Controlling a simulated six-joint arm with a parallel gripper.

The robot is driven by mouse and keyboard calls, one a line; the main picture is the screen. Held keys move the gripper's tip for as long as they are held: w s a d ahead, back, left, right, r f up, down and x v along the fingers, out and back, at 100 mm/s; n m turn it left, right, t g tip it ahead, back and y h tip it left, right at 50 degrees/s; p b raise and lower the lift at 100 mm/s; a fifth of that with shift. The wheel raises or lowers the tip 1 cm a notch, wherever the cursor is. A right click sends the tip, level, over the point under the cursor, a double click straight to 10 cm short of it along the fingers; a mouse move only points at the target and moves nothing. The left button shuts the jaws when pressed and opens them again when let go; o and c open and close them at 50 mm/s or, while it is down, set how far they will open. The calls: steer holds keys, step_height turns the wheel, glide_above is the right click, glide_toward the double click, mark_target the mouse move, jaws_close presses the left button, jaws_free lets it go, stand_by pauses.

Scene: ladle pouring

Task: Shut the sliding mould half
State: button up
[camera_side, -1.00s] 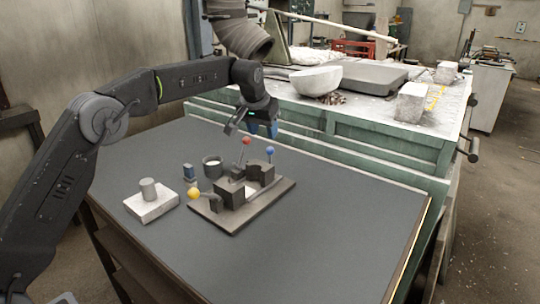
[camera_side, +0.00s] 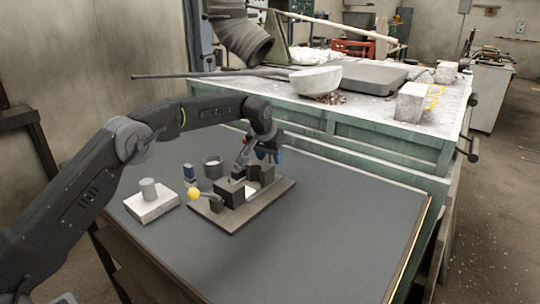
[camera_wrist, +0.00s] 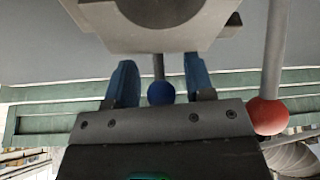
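The mould stands on a brown base plate (camera_side: 225,222). It has a near dark block (camera_side: 229,193) and a far dark half (camera_side: 267,175), with a gap between them showing something pale. A grey part with a rounded hollow shows at the top of the wrist view (camera_wrist: 150,35). A blue ball knob (camera_wrist: 160,93) on a thin rod is between the two blue fingertips of my gripper (camera_wrist: 161,80). Both fingers stand clear of the knob, so my gripper is open. In the side view my gripper (camera_side: 267,156) is low over the far half and hides the knobs.
A red ball on a rod (camera_wrist: 267,116) is close to the right finger. A yellow ball handle (camera_side: 194,195) is at the near side of the mould. The right tabletop is clear.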

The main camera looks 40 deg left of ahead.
jaws_close()
steer(key=shift+s, duration=0.1)
steer(key=s, duration=0.7)
steer(key=shift+a, duration=0.1)
steer(key=shift+s, duration=0.5)
steer(key=shift+o, duration=0.3)
jaws_free()
steer(key=shift+s+f, duration=0.1)
